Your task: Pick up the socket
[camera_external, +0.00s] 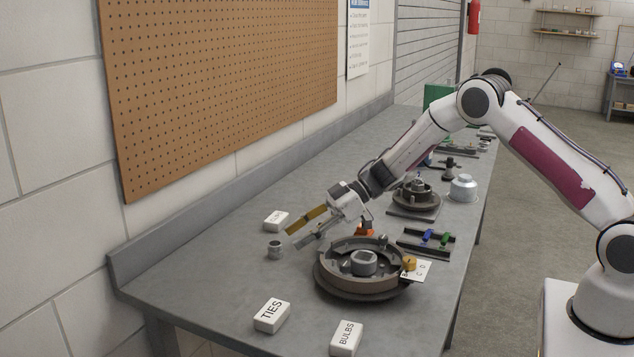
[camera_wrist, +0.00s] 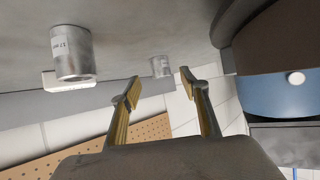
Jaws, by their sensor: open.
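A small grey metal socket (camera_external: 275,249) stands upright on the bench near its left end in the external view. The wrist view shows two metal cylinders: a larger-looking one marked 17 mm (camera_wrist: 72,52) at upper left, and a smaller-looking one (camera_wrist: 160,66) farther off. I cannot tell which is the external view's socket. My gripper (camera_external: 296,237) reaches out low over the bench, tilted, its fingertips to the right of the socket and apart from it. In the wrist view my gripper (camera_wrist: 160,86) is open and empty, with the smaller-looking cylinder in line with the gap.
A white block (camera_external: 276,221) lies behind the socket. A large round drum assembly (camera_external: 363,268) stands right of it. Blocks marked TIES (camera_external: 271,315) and BULBS (camera_external: 346,338) lie at the front. A pegboard (camera_external: 220,80) hangs on the wall.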

